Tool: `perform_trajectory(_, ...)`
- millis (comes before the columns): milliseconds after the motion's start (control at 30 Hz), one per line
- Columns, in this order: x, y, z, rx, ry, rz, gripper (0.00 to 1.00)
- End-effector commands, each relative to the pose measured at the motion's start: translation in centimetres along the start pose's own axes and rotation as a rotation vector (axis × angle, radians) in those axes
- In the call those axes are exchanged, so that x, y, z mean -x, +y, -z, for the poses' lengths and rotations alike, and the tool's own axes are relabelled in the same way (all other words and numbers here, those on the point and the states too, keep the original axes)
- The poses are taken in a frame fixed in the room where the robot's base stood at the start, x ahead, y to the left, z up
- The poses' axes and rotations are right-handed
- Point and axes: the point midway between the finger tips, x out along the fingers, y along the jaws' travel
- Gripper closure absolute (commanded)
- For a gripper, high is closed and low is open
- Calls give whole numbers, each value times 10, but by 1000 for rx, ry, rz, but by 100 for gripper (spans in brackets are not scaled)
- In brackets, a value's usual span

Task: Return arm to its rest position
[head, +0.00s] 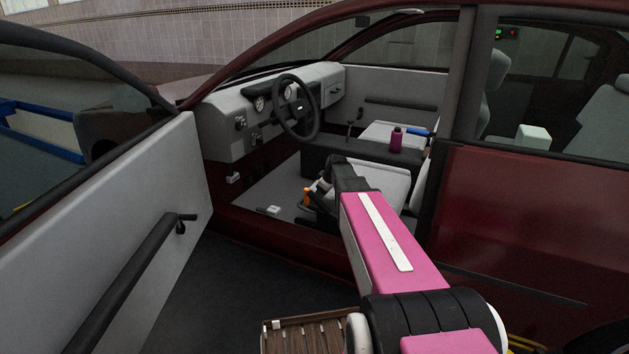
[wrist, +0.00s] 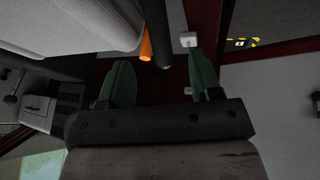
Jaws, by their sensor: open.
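My arm reaches through the open front door of a dark red car, with its pink link across the sill in the head view. My gripper is inside, low in front of the front seat (head: 384,181); its fingers are mostly hidden in the head view. In the wrist view my gripper (wrist: 160,84) shows two green fingers spread apart with nothing between them. An orange-tipped lever (wrist: 146,45) and a dark bar lie just beyond the fingers. The orange piece (head: 306,196) also shows beside my wrist in the head view.
The open door (head: 110,215) stands at left with its long handle. The steering wheel (head: 299,108) and dashboard are ahead. The door pillar (head: 457,100) rises close to the right of my arm. A slatted wooden piece (head: 305,333) is at the bottom.

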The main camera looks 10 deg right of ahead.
Motion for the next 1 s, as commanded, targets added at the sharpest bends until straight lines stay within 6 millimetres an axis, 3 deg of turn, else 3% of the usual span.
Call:
perform_trajectory(167,9,-55,-32,-132,-72,40,42)
perform_trajectory(400,37,-173,-111,-489,-290,75,42)
perform_trajectory(533,55,-220,-145,-654,-399,52,42)
perform_trajectory(700,68,-247,-168,-775,-476,19,42)
perform_trajectory(1000,68,-250,-171,-800,-490,11,42)
